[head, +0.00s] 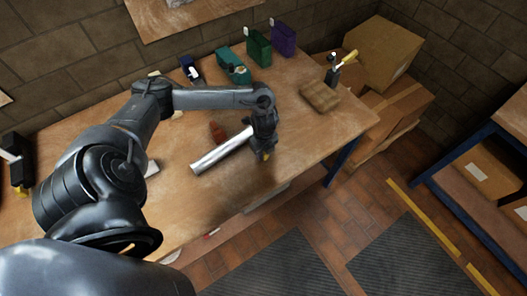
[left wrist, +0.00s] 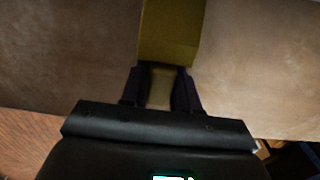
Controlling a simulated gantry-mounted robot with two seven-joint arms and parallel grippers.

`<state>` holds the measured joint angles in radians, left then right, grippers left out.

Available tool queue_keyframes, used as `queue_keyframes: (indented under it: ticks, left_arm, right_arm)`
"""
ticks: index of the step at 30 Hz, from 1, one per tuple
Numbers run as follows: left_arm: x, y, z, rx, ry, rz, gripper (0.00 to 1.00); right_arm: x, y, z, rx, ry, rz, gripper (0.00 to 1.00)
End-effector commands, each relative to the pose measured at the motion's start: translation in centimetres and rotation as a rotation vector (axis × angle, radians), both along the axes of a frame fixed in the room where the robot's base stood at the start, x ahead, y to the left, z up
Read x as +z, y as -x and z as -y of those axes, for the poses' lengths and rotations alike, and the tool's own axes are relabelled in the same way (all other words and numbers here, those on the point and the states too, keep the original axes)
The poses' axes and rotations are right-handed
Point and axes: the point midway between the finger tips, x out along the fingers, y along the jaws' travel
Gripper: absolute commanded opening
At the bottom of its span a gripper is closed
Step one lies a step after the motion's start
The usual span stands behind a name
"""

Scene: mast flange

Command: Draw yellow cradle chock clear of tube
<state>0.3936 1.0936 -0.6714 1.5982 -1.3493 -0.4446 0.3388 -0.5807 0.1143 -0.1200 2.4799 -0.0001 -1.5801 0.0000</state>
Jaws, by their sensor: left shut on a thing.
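The silver tube (head: 220,151) lies at a slant on the wooden workbench in the head view. My left gripper (head: 265,151) points down just right of the tube's upper right end. In the left wrist view my left gripper (left wrist: 160,90) is shut on the narrow tab of the yellow cradle chock (left wrist: 170,36). The chock's wider block extends beyond the fingertips over the bench. In the head view only a small yellow piece of the chock (head: 266,157) shows below the gripper. The tube is not visible in the wrist view. Contact between chock and tube cannot be told. My right gripper is not in view.
The workbench (head: 300,120) has free room right of my gripper; its front edge is close. A reddish-brown object (head: 217,131) lies behind the tube. Green (head: 258,47) and purple (head: 283,38) bins stand at the back. A brown lumpy block (head: 321,97) lies right.

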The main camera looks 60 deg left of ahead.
Motion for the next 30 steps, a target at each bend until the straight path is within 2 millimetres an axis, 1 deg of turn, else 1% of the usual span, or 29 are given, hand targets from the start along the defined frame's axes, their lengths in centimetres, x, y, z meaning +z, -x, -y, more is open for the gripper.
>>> queue_keyframes:
  ticks: [8,30]
  left_arm:
    - [0.1,-0.1,0.4,0.000,0.001,-0.001,0.06]
    - [0.2,-0.6,2.5,0.000,0.001,0.000,0.06]
  right_arm:
    - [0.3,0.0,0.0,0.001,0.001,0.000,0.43]
    - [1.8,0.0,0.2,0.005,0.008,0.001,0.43]
